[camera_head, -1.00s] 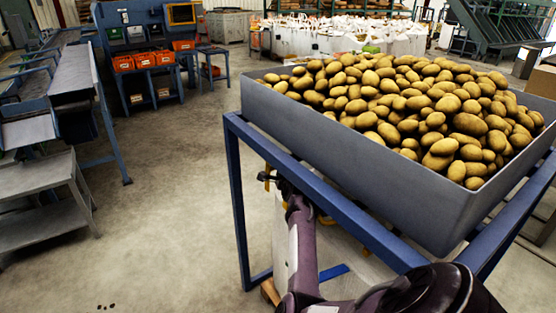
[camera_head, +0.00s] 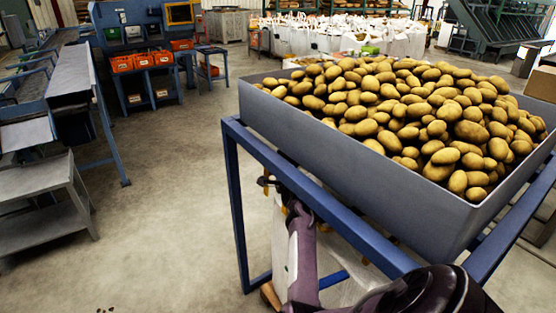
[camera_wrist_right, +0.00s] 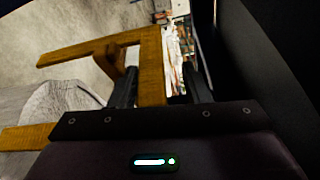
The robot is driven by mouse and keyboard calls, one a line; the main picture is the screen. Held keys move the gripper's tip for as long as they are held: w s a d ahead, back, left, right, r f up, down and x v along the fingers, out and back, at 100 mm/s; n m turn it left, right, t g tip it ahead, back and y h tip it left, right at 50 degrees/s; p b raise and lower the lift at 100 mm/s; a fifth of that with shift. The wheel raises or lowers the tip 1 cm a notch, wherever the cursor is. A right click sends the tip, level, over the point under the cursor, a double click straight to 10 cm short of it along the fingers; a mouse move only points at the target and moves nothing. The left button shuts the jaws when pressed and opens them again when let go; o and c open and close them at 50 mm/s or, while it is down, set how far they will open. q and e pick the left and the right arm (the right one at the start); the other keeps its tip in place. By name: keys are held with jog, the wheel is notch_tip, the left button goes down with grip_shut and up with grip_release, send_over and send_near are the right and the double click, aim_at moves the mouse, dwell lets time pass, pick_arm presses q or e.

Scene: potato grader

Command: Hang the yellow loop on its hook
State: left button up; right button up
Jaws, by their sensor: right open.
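Yellow strap bars (camera_wrist_right: 150,70), which look like the yellow loop, stand in the right wrist view. One upright length lies between the two dark fingers of my right gripper (camera_wrist_right: 160,90), which are apart. A long bar runs left from its top, with a short stub below. In the head view my right gripper (camera_head: 273,184) is small and dark below the hopper's blue beam, partly hidden. A yellow bit (camera_head: 285,201) shows beside it. I cannot make out the hook clearly. My left gripper is not in view.
A grey hopper (camera_head: 340,155) full of potatoes stands on a blue frame (camera_head: 237,190), directly above my right arm. A pale bag (camera_head: 279,240) hangs under it; pale cloth (camera_wrist_right: 65,105) shows in the wrist view. The floor (camera_head: 165,200) to the left is clear.

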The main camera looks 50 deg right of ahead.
jog(key=shift+s+a+f+p, duration=0.1)
jog(key=shift+s+f+p, duration=0.15)
jog(key=shift+s, duration=0.2)
jog(key=shift+s+a+f+p, duration=0.1)
jog(key=shift+s+p, duration=0.15)
jog(key=shift+s, duration=0.2)
jog(key=shift+p+v, duration=0.5)
jog(key=shift+v, duration=0.3)
jog(key=shift+s+a+f+p, duration=0.1)
jog(key=shift+s+a+p, duration=0.2)
jog(key=shift+s+p, duration=0.4)
jog(key=p+v, duration=0.2)
jog(key=v, duration=0.1)
jog(key=shift+s, duration=0.15)
jog(key=shift+a+r, duration=0.1)
jog(key=shift+r, duration=0.1)
jog(key=shift+p, duration=0.3)
jog(key=shift+a, duration=0.15)
